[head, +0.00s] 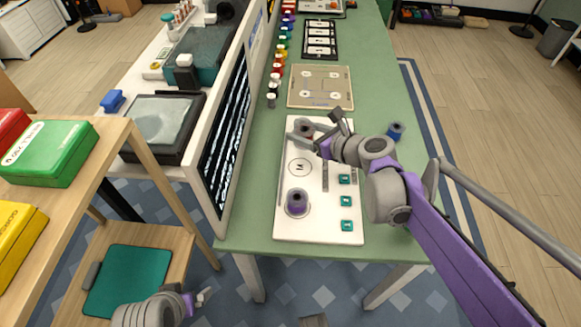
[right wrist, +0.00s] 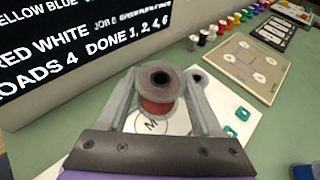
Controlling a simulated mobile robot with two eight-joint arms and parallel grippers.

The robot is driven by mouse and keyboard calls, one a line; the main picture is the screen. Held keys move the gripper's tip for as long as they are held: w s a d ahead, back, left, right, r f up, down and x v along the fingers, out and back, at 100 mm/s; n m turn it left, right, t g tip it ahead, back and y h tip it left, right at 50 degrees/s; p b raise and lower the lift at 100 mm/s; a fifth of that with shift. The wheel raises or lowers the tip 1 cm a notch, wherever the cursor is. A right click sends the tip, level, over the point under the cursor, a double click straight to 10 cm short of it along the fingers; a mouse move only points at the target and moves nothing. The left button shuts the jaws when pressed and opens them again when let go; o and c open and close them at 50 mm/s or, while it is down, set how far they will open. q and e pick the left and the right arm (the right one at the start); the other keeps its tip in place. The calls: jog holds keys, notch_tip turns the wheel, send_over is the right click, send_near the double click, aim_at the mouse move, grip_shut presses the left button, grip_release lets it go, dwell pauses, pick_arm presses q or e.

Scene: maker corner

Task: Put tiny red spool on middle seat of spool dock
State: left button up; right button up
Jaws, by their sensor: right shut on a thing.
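The red spool (right wrist: 157,100), with grey flanges and a dark centre hole, is held between the fingers of my right gripper (right wrist: 158,98). In the head view, the spool (head: 304,127) and right gripper (head: 312,133) are over the far part of the white spool dock (head: 335,222). The dock's middle seat, marked M (head: 300,167), is bare; the wrist view shows the M just below the spool. A purple-blue spool (head: 297,204) stands on the near seat. The far seat is mostly hidden in the head view. My left gripper (head: 198,298) is low at the left, its jaws unclear.
A blue spool (head: 395,131) stands on the green table right of the dock, beside my right arm. A tan board (head: 321,87) lies behind the dock. Teal labelled tiles (head: 346,202) sit on the dock's right side.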

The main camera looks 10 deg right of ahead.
aim_at(300, 167)
jog(key=shift+a+f, duration=0.15)
jog(key=shift+a, duration=0.2)
notch_tip(300, 167, down, 10)
jog(key=b, duration=0.3)
jog(key=o, duration=1.4)
jog(key=shift+r, duration=0.3)
jog(key=p+v, duration=0.2)
jog(key=v, duration=1)
jog(key=shift+f, duration=0.2)
